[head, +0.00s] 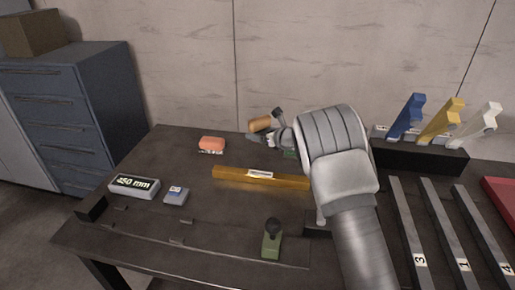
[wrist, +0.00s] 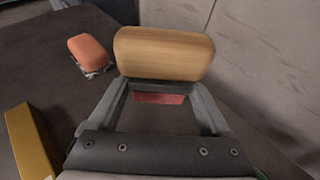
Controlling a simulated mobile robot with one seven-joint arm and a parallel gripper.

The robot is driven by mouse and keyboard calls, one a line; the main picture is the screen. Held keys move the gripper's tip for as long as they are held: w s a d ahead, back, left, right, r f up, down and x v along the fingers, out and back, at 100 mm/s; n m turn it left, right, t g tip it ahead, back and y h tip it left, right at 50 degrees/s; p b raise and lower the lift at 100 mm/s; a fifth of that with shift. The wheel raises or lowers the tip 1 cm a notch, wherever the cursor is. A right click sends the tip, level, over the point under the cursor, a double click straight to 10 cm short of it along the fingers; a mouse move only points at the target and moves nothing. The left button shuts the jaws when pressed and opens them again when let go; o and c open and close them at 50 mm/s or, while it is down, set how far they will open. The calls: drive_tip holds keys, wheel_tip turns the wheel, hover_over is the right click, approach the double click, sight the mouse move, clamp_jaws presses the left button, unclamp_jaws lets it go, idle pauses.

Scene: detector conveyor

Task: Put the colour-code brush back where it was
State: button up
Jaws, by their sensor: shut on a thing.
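My gripper (head: 272,130) is shut on a tan, wood-coloured piece (head: 261,124), which I take to be the colour-code brush, above the back of the dark table. In the wrist view this rounded piece (wrist: 164,54) lies across the two fingertips (wrist: 160,88). A dark red strip (wrist: 158,98) shows between the fingers, just below it; I cannot tell whether it belongs to the brush. My arm hides part of the table's back middle in the head view, so the table below the gripper is partly hidden.
An orange-pink block (head: 211,143) lies left of my gripper. A yellow bar (head: 240,176) lies in front. A black rack (head: 420,157) with blue, yellow and white pieces stands right, near grey rails (head: 410,235). A green, black-knobbed object (head: 271,242) stands near the front. The wall is close behind.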

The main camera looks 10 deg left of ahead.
sight(258, 151)
drive_tip(key=shift+s+a+f, duration=0.35)
drive_tip(key=shift+a+f, duration=0.05)
drive_tip(key=shift+a, duration=0.05)
drive_tip(key=shift+f+b, duration=0.35)
drive_tip(key=shift+f, duration=1.55)
drive_tip(key=shift+f, duration=0.15)
drive_tip(key=o, duration=1.3)
drive_tip(key=shift+c, duration=0.2)
